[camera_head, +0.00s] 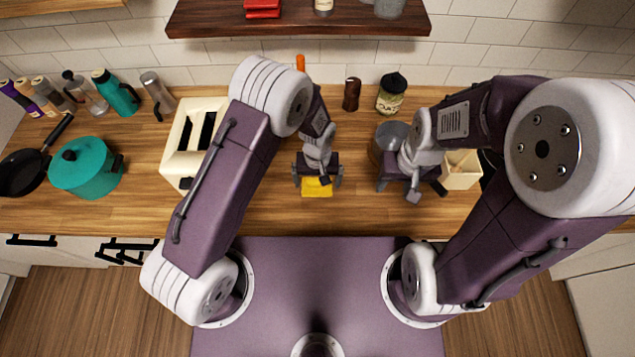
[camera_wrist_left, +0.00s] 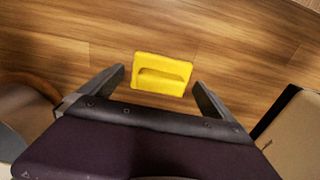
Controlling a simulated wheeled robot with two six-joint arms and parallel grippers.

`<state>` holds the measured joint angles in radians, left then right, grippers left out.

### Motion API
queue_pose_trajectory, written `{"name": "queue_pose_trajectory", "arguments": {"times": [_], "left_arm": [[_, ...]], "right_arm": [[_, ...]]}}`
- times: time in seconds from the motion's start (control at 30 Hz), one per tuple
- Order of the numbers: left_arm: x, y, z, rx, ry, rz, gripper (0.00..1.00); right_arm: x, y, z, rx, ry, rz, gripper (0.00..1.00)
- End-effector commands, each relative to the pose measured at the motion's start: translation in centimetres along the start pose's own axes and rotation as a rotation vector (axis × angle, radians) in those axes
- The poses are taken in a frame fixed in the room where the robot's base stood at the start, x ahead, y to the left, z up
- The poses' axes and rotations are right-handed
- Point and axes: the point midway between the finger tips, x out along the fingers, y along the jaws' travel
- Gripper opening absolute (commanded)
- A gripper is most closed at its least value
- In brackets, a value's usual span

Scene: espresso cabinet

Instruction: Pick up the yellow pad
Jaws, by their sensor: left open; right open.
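The yellow pad (camera_head: 317,188) lies on the wooden counter near its front edge, directly beneath my left gripper (camera_head: 318,178), which covers part of it in the head view. In the left wrist view the yellow pad (camera_wrist_left: 161,74) shows a raised or recessed strip along its middle. It sits ahead of and between the fingertips of my left gripper (camera_wrist_left: 160,80), which is open and empty. I cannot tell how high the fingers are above the counter.
A cream toaster (camera_head: 187,143) stands left of my left gripper. A teal pot (camera_head: 83,168) and a dark pan (camera_head: 24,172) are farther left. An oat jar (camera_head: 391,93) and a brown shaker (camera_head: 351,94) stand behind. A dark shelf (camera_head: 300,22) hangs above.

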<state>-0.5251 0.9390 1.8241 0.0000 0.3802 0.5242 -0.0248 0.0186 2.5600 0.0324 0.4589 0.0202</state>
Motion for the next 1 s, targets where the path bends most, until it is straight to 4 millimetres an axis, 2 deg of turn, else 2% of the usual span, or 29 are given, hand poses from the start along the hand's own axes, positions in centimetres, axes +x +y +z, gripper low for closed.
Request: {"name": "queue_pose_trajectory", "arguments": {"times": [0.13,0.33,0.37,0.53,0.57,0.83,1.0], "left_arm": [[1.5,0.0,-0.1,-0.001,0.001,0.001,1.00],[1.7,0.0,-0.1,-0.001,0.002,0.001,1.00],[1.7,0.0,-0.1,-0.001,0.002,0.001,0.94],[1.7,0.0,-0.1,-0.001,0.002,0.001,0.47],[1.7,0.0,-0.1,-0.001,0.002,0.001,0.45],[1.4,0.0,-0.1,-0.001,0.002,0.001,0.45],[-0.1,-0.3,-0.4,-0.002,0.003,0.001,0.45]], "right_arm": [[-0.5,0.0,0.0,0.000,0.000,0.000,0.49],[-0.4,0.0,0.0,0.000,0.000,0.000,0.49],[-0.4,0.0,0.0,0.000,0.000,0.000,0.49],[-0.4,0.0,0.0,0.000,0.000,0.000,0.49],[-0.4,0.0,0.0,0.000,0.000,0.000,0.49],[-0.6,0.0,-0.1,0.000,0.000,0.000,0.49],[-1.7,0.0,-0.2,0.000,0.000,0.000,0.49]]}}
